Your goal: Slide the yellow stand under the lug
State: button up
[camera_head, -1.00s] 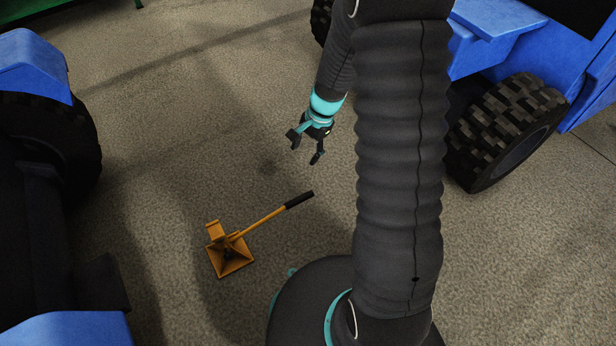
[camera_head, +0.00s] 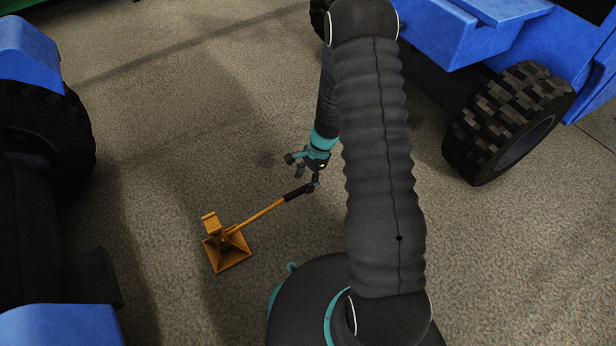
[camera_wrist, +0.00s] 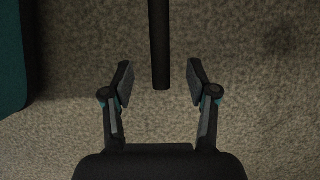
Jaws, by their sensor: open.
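The yellow stand (camera_head: 229,254) stands on the floor in the head view, left of my arm. It has a square pyramid base, a small top bracket and a long yellow handle (camera_head: 262,214) with a black grip (camera_head: 297,193) pointing up and right. My gripper (camera_head: 307,180) is open at the grip's end. In the wrist view, the dark grip (camera_wrist: 160,50) comes down from the top edge, and its end lies between the two open fingers of my gripper (camera_wrist: 160,84). I cannot make out the lug in these frames.
A blue vehicle with a black tyre (camera_head: 45,135) stands on the left. Another blue vehicle with a chunky tyre (camera_head: 508,122) stands at the upper right. The concrete floor (camera_head: 190,130) between them is clear around the stand.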

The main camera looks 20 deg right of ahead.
aim_at(302, 189)
jog(key=b+x, duration=0.2)
jog(key=x, duration=0.2)
jog(key=shift+d+b, duration=0.1)
jog(key=shift+b, duration=0.2)
jog(key=shift+x, duration=0.85)
grip_shut()
